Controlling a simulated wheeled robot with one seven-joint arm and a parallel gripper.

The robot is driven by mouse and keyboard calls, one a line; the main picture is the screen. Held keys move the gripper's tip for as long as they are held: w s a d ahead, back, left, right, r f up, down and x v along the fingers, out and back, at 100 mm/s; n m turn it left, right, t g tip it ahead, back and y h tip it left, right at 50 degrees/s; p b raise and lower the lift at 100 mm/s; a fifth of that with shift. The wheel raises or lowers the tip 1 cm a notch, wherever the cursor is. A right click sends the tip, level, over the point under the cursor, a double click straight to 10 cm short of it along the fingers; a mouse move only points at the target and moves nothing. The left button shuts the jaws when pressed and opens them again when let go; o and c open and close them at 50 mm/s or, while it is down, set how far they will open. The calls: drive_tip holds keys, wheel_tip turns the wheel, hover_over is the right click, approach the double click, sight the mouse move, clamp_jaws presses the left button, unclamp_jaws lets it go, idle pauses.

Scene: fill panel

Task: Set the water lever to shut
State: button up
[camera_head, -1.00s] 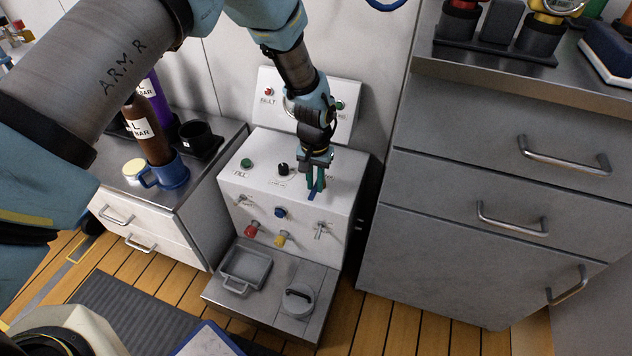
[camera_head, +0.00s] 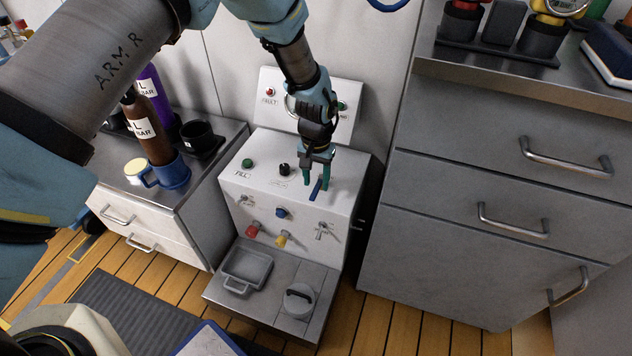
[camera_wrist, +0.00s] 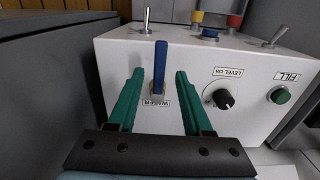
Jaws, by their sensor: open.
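The water lever (camera_wrist: 160,68) is a blue bar on the top face of the white fill panel (camera_wrist: 215,60). In the wrist view it points away from my gripper, toward the panel's front edge, with a "WATER" label at its near end. It also shows in the head view (camera_head: 315,190). My gripper (camera_head: 318,184) is above the right part of the panel top, with green fingers pointing down. In the wrist view the open fingers (camera_wrist: 158,82) stand on either side of the lever's near end, with gaps on both sides. I cannot tell how high the tips are.
The panel top also has a black knob (camera_wrist: 223,98) and a green FILL button (camera_wrist: 280,95). Toggles and coloured knobs sit on its front, above a tray (camera_head: 245,270) and a round lidded pot (camera_head: 298,300). Grey drawers (camera_head: 480,200) stand close on the right.

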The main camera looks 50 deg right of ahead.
sight(316, 188)
wheel_tip(316, 188, up, 10)
drive_tip(key=shift+f, duration=0.2)
drive_tip(key=shift+w, duration=0.1)
idle(0.5)
drive_tip(key=w+a+r+n, duration=0.3)
drive_tip(key=w+a+r, duration=0.3)
drive_tip(key=w+a, duration=0.45)
drive_tip(key=w+a+r+n, duration=0.3)
drive_tip(key=w+a+r, duration=0.2)
drive_tip(key=w+a, duration=0.6)
drive_tip(key=s+a+r+n+t, duration=0.1)
drive_tip(key=a+r+n, duration=0.1)
drive_tip(key=a, duration=0.8)
drive_tip(key=s+a+r+n, duration=0.1)
drive_tip(key=a+r+n, duration=0.15)
drive_tip(key=a, duration=0.75)
drive_tip(key=s+a+r+n+t, duration=0.1)
drive_tip(key=s+a+r+n, duration=0.15)
drive_tip(key=a, duration=0.85)
wheel_tip(316, 188, up, 16)
drive_tip(key=p, duration=1.6)
drive_tip(key=shift+w+d+f, duration=0.15)
drive_tip(key=shift+w, duration=0.2)
